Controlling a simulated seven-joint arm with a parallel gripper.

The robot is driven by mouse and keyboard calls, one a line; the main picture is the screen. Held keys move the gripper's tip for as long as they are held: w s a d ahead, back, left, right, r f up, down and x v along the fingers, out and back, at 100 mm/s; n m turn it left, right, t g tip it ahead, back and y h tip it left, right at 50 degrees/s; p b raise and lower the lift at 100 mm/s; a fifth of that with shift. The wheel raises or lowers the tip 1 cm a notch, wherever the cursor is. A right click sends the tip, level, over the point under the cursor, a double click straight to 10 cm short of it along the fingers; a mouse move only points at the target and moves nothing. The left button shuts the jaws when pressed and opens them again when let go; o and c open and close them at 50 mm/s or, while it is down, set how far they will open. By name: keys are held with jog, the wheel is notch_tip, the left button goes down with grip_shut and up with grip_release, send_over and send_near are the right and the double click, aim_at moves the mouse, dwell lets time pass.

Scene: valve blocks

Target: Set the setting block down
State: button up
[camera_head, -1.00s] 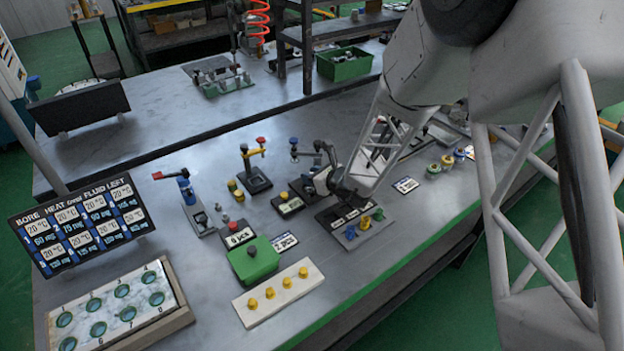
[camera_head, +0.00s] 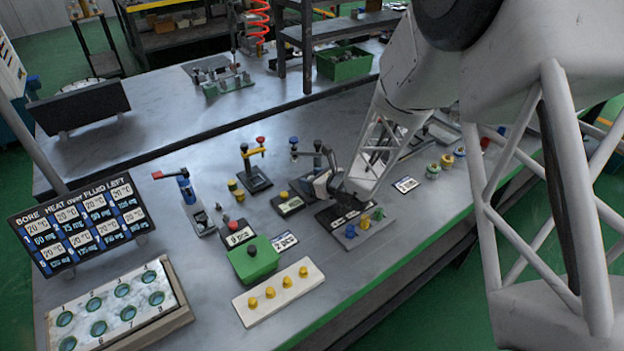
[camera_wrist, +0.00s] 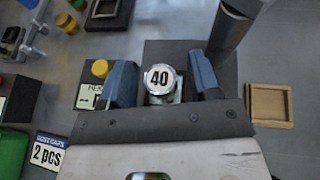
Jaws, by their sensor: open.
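The setting block appears in the wrist view as a round silver piece marked 40 (camera_wrist: 160,80), standing over a dark plate. My gripper (camera_wrist: 161,70) has its two blue-grey fingers on either side of the block, and the jaws are open. Whether a finger touches it, I cannot tell. I cannot make out the block there; the gripper and arm cover that spot.
A dark post (camera_wrist: 232,35) rises close to the right finger. A gauge box with a yellow button (camera_head: 289,204) is left of the gripper. A wooden frame (camera_wrist: 270,104) lies to the right in the wrist view. A green box (camera_head: 253,259) and a strip with yellow pegs (camera_head: 278,292) are nearer.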

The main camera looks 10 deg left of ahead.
jog(key=shift+r, duration=0.2)
jog(key=shift+v, duration=6)
jog(key=s+d+r+n+g+h, duration=0.1)
jog(key=s+d+r+n+g, duration=0.2)
jog(key=s+r+n, duration=0.45)
jog(key=s+d+r+n+g+h, duration=0.1)
jog(key=s+d+r+n+g, duration=0.15)
jog(key=s+r+n, duration=0.45)
jog(key=s+d+r+n+h, duration=0.4)
jog(key=s+d+n, duration=0.1)
jog(key=s+d, duration=0.3)
jog(key=s+d+r+n+h, duration=0.4)
jog(key=s+d, duration=0.4)
jog(key=s, duration=0.2)
jog(key=shift+d+n+h, duration=0.15)
jog(key=shift+n+h, duration=0.4)
jog(key=shift+h, duration=0.15)
